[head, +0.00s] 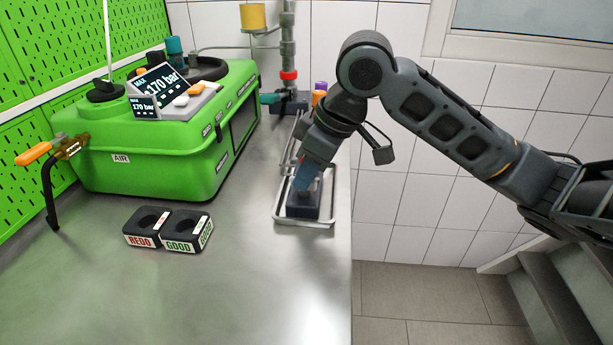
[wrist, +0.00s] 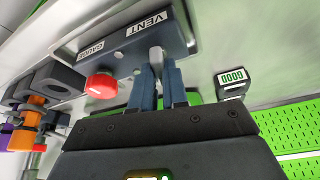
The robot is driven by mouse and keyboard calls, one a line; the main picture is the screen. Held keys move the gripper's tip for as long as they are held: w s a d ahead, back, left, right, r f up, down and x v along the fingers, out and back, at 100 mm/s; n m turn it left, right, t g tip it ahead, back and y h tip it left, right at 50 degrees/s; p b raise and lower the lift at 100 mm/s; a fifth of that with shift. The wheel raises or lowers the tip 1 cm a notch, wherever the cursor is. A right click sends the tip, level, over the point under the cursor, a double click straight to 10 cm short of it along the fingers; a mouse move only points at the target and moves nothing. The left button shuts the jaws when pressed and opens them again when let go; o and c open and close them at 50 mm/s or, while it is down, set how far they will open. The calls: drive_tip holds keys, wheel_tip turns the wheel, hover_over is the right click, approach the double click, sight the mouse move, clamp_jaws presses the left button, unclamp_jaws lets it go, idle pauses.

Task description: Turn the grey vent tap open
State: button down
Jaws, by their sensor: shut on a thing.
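The grey vent tap (wrist: 156,54) sits on a dark block (wrist: 120,40) beside the white VENT label (wrist: 149,23) in the wrist view. My gripper (wrist: 160,70) has its two blue fingers on either side of the tap and is shut on it. In the head view my gripper (head: 302,184) points down at the dark block (head: 303,206), and its fingers hide most of the tap. A red cap (wrist: 101,85) stands on the same block near the GAUGE label (wrist: 91,50).
The block stands inside a metal wire-rimmed tray (head: 290,224) near the bench's right edge. A green pump unit (head: 165,155) stands at the left. Two black holders, REDO (head: 144,240) and GOOD (head: 182,245), sit in front of it. The front of the bench is clear.

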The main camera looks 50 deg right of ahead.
drive_tip(key=shift+d+n+g+y+b, duration=0.1)
drive_tip(key=shift+n+g+y+b, duration=0.3)
drive_tip(key=shift+n, duration=0.9)
drive_tip(key=c, duration=1.1)
unclamp_jaws()
drive_tip(key=shift+c, duration=0.2)
drive_tip(key=shift+r, duration=0.15)
drive_tip(key=v, duration=0.7)
drive_tip(key=shift+d+r, duration=0.2)
drive_tip(key=shift+s, duration=0.15)
drive_tip(key=shift+p, duration=0.35)
